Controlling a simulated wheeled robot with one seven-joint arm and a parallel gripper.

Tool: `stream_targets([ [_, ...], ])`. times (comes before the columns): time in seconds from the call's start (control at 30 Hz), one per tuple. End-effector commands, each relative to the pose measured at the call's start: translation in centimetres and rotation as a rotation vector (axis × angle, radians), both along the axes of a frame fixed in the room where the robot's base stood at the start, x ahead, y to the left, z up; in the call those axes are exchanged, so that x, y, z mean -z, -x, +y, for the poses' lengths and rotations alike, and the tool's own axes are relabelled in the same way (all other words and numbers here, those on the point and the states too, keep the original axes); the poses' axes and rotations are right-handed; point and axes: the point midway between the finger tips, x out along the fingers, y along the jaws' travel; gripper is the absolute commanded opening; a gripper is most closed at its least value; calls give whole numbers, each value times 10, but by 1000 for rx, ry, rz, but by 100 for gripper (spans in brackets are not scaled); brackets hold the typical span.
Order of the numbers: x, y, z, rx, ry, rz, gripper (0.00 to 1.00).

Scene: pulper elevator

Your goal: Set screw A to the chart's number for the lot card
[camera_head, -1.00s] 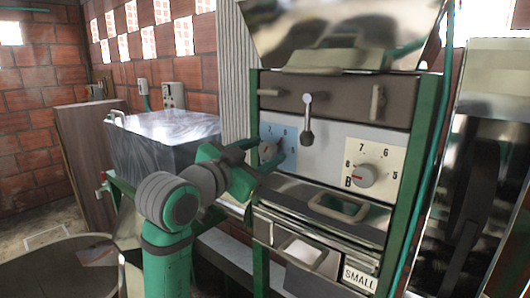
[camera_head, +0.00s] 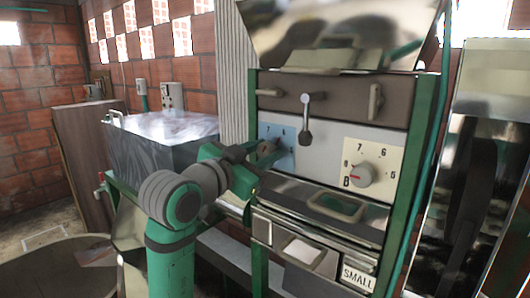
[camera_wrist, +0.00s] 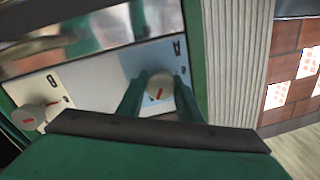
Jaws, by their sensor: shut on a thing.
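Screw A is a round grey knob (camera_wrist: 160,87) with a red pointer mark, on a light blue dial plate (camera_head: 287,158) at the left of the machine's white panel. My gripper (camera_head: 266,150) reaches it from the left, its green fingers on either side of the knob and shut on it. In the wrist view, the letter A shows beside the knob; my gripper (camera_wrist: 157,92) hides part of the dial, and I cannot read the setting. A card reading SMALL (camera_head: 359,278) is on the machine's lower right front. No number chart is readable.
Screw B (camera_head: 361,175), a similar knob on a cream plate, sits to the right. A lever (camera_head: 305,118) hangs above between the two dials. A framed opening (camera_head: 338,207) lies below. A metal-topped box (camera_head: 160,145) stands left of the machine.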

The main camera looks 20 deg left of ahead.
Motion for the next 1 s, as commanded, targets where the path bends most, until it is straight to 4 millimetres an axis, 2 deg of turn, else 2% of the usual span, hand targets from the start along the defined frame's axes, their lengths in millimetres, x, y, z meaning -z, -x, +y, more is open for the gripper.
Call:
stream_targets([
  [0.03,0,0,1,-2,0,-1,35],
  [0.1,0,0,2,-2,-1,-1,49],
  [0.47,0,4,2,-1,-1,-1,49],
  [0.57,0,13,5,-3,-1,-1,49],
  [1.0,-1,87,23,-1,-1,-1,49],
])
